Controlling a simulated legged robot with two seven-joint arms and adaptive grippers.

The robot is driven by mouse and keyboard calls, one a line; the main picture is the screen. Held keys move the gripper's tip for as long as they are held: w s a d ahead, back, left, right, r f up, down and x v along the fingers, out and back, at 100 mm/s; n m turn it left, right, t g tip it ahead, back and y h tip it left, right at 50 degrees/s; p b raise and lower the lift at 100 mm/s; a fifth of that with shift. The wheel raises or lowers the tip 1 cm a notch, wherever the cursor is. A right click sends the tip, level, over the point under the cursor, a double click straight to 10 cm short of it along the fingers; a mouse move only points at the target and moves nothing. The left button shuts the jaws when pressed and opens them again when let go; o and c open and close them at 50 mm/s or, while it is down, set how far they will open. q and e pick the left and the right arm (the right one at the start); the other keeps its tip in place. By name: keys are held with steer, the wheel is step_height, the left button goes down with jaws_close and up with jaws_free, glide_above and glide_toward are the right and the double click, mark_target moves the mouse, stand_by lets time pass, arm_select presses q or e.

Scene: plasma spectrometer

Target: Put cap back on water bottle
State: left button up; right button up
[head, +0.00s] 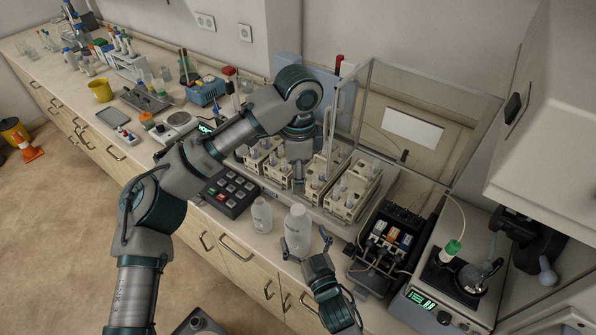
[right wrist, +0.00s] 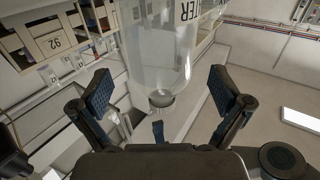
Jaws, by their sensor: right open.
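Two pale bottles stand at the counter's front edge in the head view: a smaller one (head: 261,216) on the left and a larger white one (head: 298,228) on the right. My right gripper (head: 306,246) is open, its fingers spread around or just in front of the larger bottle. In the right wrist view, a clear bottle (right wrist: 160,45) lettered "TER" is ahead between the open fingers (right wrist: 160,92). A small grey round piece (right wrist: 162,98) shows at its near end; I cannot tell whether it is the cap. My left gripper (head: 299,172) points down over the racks, its jaw state unclear.
Racks of vials (head: 345,192) stand behind the bottles, beside a clear glass enclosure (head: 425,130). A black keypad (head: 230,190) is left of the bottles. A pump unit (head: 385,245) stands close on the right. My left arm crosses above the counter.

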steer(key=v, duration=0.7)
steer(key=shift+s+d, duration=0.2)
steer(key=shift+s, duration=0.1)
